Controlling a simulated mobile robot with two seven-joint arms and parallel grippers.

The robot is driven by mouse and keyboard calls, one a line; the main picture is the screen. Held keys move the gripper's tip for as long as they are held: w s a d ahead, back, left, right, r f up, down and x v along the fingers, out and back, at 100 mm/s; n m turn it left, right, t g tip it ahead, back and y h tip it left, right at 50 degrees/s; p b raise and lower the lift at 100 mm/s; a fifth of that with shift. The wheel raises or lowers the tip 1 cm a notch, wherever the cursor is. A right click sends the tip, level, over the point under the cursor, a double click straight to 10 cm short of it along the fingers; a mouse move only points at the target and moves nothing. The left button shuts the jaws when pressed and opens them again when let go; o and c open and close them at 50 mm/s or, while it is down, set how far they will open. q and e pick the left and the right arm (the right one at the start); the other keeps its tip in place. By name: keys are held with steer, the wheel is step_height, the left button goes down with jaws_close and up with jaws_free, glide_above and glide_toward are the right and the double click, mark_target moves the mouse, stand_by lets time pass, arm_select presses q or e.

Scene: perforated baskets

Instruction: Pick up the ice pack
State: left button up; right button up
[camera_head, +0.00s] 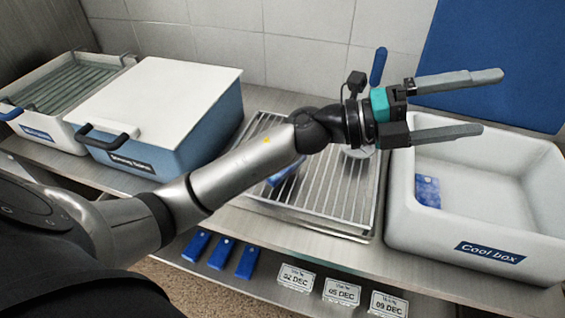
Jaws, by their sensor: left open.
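A small blue patterned pack (428,191), which looks like the ice pack, lies inside the white cool box (405,195) against its left side. My left gripper (491,103) is open and empty. Its two grey fingers point right, above the cool box and apart from the pack. Another blue item (284,172) lies on the wire rack, mostly hidden behind my left arm; I cannot tell what it is. My right gripper is not in view.
The wire rack (340,208) sits left of the cool box. A blue box with a white lid (160,95) and a white basket (62,95) stand further left. Blue tags (222,253) and dated cards (342,292) line the lower edge. A blue handle (378,66) rises behind my wrist.

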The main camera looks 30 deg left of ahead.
arm_select(q)
steer(key=a+f+m+g+y, duration=0.5)
steer(key=f+m+g+y, duration=0.3)
steer(key=f, duration=0.3)
steer(key=w+a+n+g+y, duration=0.1)
steer(key=a+n+y, duration=0.2)
steer(key=a+y, duration=1.45)
steer(key=a+f+h, duration=0.2)
steer(key=f, duration=0.1)
steer(key=a+f+h, duration=0.2)
steer(key=f, duration=0.1)
steer(key=a+f+h+b, duration=0.1)
steer(key=a+f+h, duration=0.1)
steer(key=f, duration=0.1)
steer(key=shift+f, duration=0.25)
steer(key=shift+w+a+f+b, duration=0.1)
steer(key=shift+w+f+b, duration=0.1)
steer(key=shift+f, duration=1.2)
steer(key=shift+w+a+f+b, duration=0.1)
steer(key=shift+f+b, duration=0.05)
steer(key=shift+f, duration=1.2)
steer(key=shift+r, duration=0.1)
jaws_close()
